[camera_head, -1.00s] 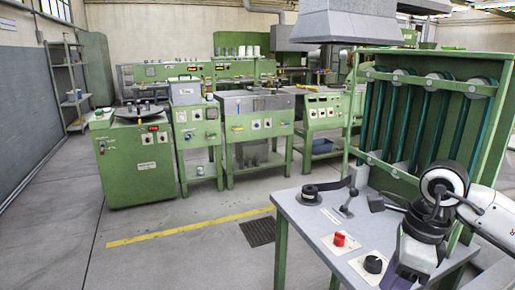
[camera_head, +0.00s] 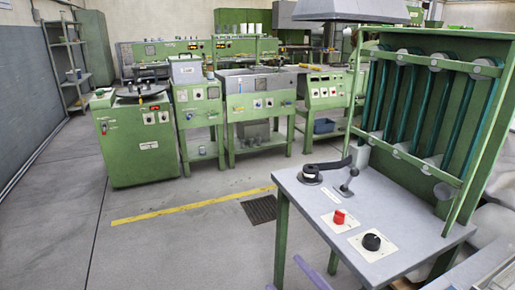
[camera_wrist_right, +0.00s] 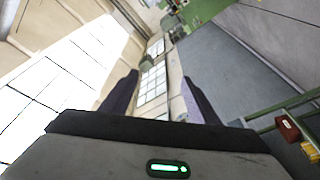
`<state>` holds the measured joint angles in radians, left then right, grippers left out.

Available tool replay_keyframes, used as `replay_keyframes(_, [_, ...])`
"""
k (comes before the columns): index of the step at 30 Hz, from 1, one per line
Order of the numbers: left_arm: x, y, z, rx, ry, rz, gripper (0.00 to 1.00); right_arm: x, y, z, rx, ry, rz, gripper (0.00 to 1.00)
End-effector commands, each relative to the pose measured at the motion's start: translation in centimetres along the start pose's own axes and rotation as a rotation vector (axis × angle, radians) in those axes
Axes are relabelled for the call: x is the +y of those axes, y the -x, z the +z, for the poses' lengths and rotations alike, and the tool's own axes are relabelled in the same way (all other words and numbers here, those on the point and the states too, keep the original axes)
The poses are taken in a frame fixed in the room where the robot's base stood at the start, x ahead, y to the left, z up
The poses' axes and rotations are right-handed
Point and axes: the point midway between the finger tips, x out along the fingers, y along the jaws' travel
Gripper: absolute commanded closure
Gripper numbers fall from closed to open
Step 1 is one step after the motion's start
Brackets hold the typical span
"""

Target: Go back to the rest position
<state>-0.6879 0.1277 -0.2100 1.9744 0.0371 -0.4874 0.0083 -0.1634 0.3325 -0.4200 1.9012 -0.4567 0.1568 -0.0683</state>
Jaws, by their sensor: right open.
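My right gripper (camera_head: 282,271) shows only in part, low at the bottom edge of the head view, in front of the grey-topped table (camera_head: 300,195). In the right wrist view its two dark purple-grey fingers (camera_wrist_right: 160,90) stand apart with nothing between them. Beyond them are a wall, windows and machinery. My left gripper is not in view.
The table carries a red knob (camera_head: 339,217), a black knob (camera_head: 371,242) and a black round piece (camera_head: 311,172). A green rack (camera_head: 461,150) rises behind it. Green machines (camera_head: 140,150) stand farther back. The floor at left is open, with a yellow line (camera_head: 185,206).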

Motion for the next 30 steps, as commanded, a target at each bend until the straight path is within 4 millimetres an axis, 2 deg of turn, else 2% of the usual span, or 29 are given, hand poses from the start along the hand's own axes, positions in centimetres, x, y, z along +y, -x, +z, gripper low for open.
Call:
replay_keyframes(1, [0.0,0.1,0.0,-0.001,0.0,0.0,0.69,-1.5,2.1,3.0,-0.138,-0.131,0.008,0.45])
replay_keyframes(3, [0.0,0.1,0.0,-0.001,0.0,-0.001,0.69,-3.8,5.3,6.8,-0.319,-0.291,0.012,0.45])
replay_keyframes(5, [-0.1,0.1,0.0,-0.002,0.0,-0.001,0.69,-6.0,8.3,9.4,-0.461,-0.414,0.011,0.45])
replay_keyframes(6, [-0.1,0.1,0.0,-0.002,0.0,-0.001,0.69,-7.6,10.4,10.8,-0.55,-0.492,0.009,0.45])
replay_keyframes(9, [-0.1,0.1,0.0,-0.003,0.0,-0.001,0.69,-11.3,15.5,13.0,-0.74,-0.656,-0.003,0.45])
replay_keyframes(12, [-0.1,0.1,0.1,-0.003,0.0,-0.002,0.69,-14.2,19.6,13.9,-0.88,-0.778,-0.015,0.45])
replay_keyframes(15, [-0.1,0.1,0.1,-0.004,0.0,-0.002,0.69,-16.1,22.2,14.2,-0.966,-0.854,-0.022,0.45])
replay_keyframes(19, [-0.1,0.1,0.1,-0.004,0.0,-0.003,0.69,-17.1,23.6,14.2,-1.011,-0.893,-0.029,0.45])
replay_keyframes(30, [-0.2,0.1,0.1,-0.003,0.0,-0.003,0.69,-17.1,23.6,14.2,-1.012,-0.893,-0.03,0.45])
